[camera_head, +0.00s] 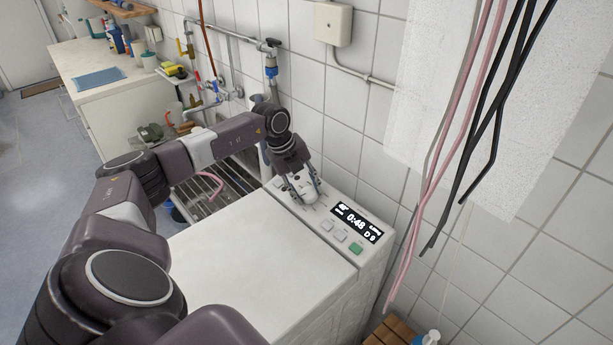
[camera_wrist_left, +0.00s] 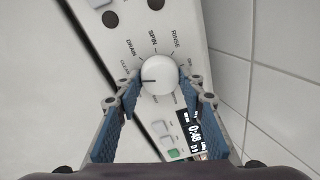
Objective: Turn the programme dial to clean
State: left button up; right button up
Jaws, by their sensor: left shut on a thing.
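The white programme dial (camera_wrist_left: 161,74) sits on the machine's control panel (camera_wrist_left: 165,20). Its dark pointer line faces left in the left wrist view, close to the CLEAN label (camera_wrist_left: 125,68), which a finger partly covers. DRAIN, SPIN and RINSE are printed around the dial's upper side. My left gripper (camera_wrist_left: 163,85) has its blue-padded fingers on either side of the dial and is shut on it. In the head view my left gripper (camera_head: 304,191) reaches down onto the panel and hides most of the dial. My right gripper is not in view.
The panel's display (camera_head: 357,223) reads 0:48, beside pale buttons and a green button (camera_head: 355,249). The white machine top (camera_head: 255,265) is clear. Pink and black cables (camera_head: 465,130) hang at the right. A tiled wall stands close behind the panel.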

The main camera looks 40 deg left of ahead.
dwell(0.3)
pick_arm(q)
jog(key=o, duration=1.2)
jog(key=shift+c, duration=0.2)
jog(key=v, duration=1.2)
